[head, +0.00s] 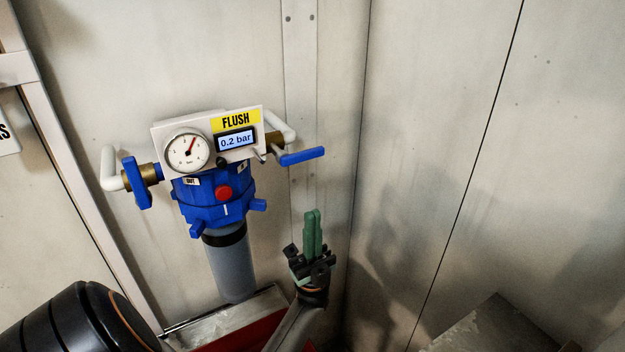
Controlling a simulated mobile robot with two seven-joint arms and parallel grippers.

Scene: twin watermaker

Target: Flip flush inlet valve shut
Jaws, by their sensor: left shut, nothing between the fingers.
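The flush unit has a blue filter head (214,196) under a white panel with a yellow FLUSH label (236,120). On its right side is a brass valve with a blue lever (302,156), which sticks out to the right, roughly level. The port label on that side is too small to read surely; the left port label reads OUT. The left-side valve has a blue handle (135,183) standing roughly upright, across its pipe. My left gripper (313,214) has green fingers pointing up, closed together and empty. It is below the right lever, apart from it. My right gripper is out of view.
A round gauge (187,151) and a display reading 0.2 bar (235,140) sit on the panel. A red button (223,193) is on the filter head. A grey filter bowl (232,265) hangs below. Pale walls meet right of the unit; a metal box (495,325) stands lower right.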

